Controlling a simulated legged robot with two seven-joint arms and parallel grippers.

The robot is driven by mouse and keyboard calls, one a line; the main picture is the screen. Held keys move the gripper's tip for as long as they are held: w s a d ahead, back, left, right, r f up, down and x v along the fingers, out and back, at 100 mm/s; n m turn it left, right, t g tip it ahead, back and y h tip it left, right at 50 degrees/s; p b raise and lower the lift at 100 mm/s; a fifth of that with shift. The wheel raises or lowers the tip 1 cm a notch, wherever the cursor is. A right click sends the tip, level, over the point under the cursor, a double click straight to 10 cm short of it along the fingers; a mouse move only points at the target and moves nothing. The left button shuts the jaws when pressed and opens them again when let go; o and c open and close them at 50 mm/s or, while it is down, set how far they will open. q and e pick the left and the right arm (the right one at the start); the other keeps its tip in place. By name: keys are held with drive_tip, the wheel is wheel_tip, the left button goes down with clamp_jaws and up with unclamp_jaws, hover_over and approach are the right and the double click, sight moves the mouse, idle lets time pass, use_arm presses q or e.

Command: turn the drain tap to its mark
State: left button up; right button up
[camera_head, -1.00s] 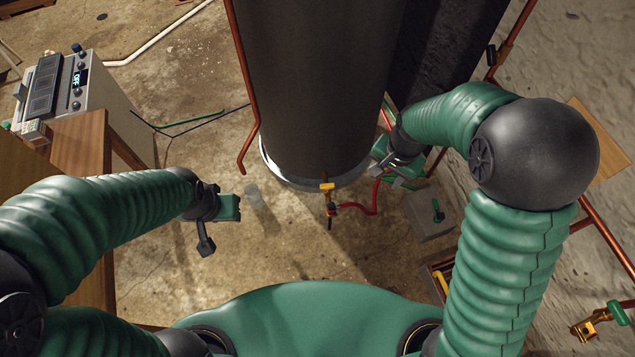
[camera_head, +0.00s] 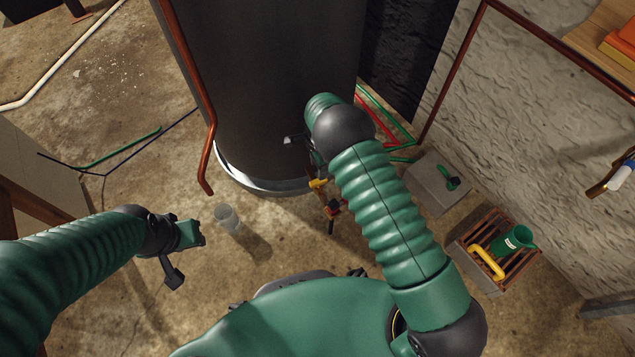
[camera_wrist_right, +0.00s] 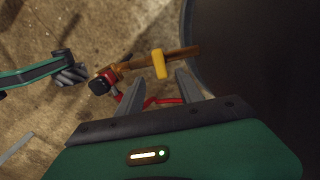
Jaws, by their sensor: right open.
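The drain tap stands low at the front of the dark tank (camera_head: 270,90). Its yellow handle (camera_head: 318,184) is partly behind my right arm in the head view. In the right wrist view, the handle (camera_wrist_right: 159,64) lies across the brass pipe, just beyond the fingertips of my right gripper (camera_wrist_right: 158,79). That gripper is open and empty, with the handle lined up with the gap between its fingers. I cannot make out a mark. My left gripper (camera_head: 190,235) is left of the tap, above the floor; its fingers are unclear.
A clear glass (camera_head: 228,218) stands on the floor beside my left gripper. A red hose (camera_wrist_right: 165,101) runs by the tap. A grey box (camera_head: 437,185) and a slatted crate (camera_head: 463,254) stand to the right. A copper pipe (camera_head: 190,85) runs down the tank's left side.

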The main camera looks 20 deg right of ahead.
wheel_tip(320, 180, down, 8)
drive_tip(key=b, duration=0.3)
drive_tip(key=shift+r, duration=0.25)
drive_tip(key=shift+f, duration=0.25)
drive_tip(key=shift+r, duration=0.1)
drive_tip(key=shift+c, duration=1)
clamp_jaws()
